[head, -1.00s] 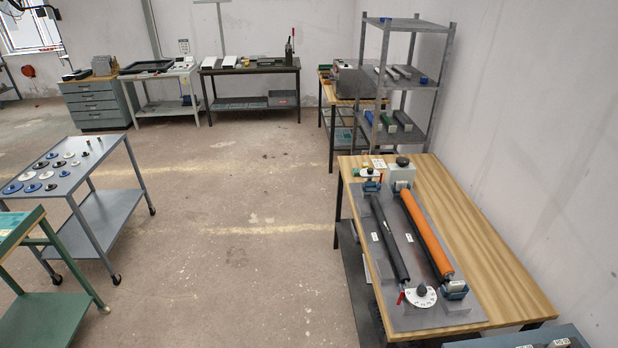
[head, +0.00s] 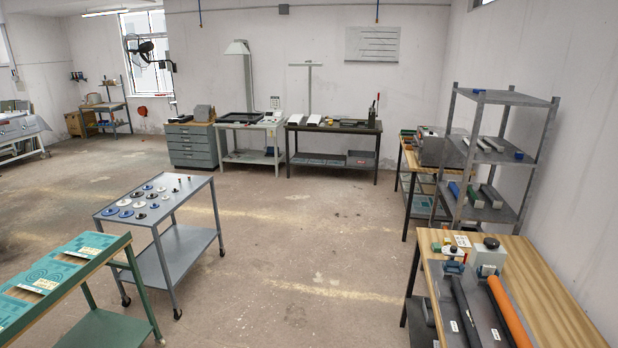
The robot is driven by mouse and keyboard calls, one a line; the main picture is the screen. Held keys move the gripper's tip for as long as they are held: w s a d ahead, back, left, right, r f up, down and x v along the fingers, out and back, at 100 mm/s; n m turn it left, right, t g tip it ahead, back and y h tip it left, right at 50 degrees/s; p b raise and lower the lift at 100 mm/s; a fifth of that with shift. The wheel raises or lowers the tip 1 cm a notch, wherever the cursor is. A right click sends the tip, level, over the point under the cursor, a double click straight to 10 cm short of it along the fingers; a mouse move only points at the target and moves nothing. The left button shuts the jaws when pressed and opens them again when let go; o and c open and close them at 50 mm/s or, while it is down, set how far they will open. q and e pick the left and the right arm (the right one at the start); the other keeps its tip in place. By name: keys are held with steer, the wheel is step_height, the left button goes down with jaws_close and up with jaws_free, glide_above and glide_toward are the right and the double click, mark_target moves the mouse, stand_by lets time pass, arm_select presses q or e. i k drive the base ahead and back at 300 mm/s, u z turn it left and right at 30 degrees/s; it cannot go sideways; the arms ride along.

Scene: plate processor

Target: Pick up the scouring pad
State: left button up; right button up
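I cannot make out a scouring pad for certain. A small green and orange item (head: 436,247) lies at the back left corner of the wooden workbench (head: 545,290), beside the roller device; it is too small to identify. Other small green and orange items (head: 408,134) lie on the farther table by the shelf, also too small to tell. Neither of my grippers shows in the head view.
A roller device with a dark roller (head: 466,312) and an orange roller (head: 509,312) stands on the workbench. A grey shelf rack (head: 500,97) stands behind it. A wheeled cart (head: 200,195) with discs and a green table (head: 85,272) stand left. The middle floor is clear.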

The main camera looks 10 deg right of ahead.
mark_target(436, 247)
steer(key=z, duration=0.15)
steer(key=i, duration=2.05)
steer(key=z, duration=0.85)
steer(key=i, duration=1.75)
steer(key=z, duration=0.4)
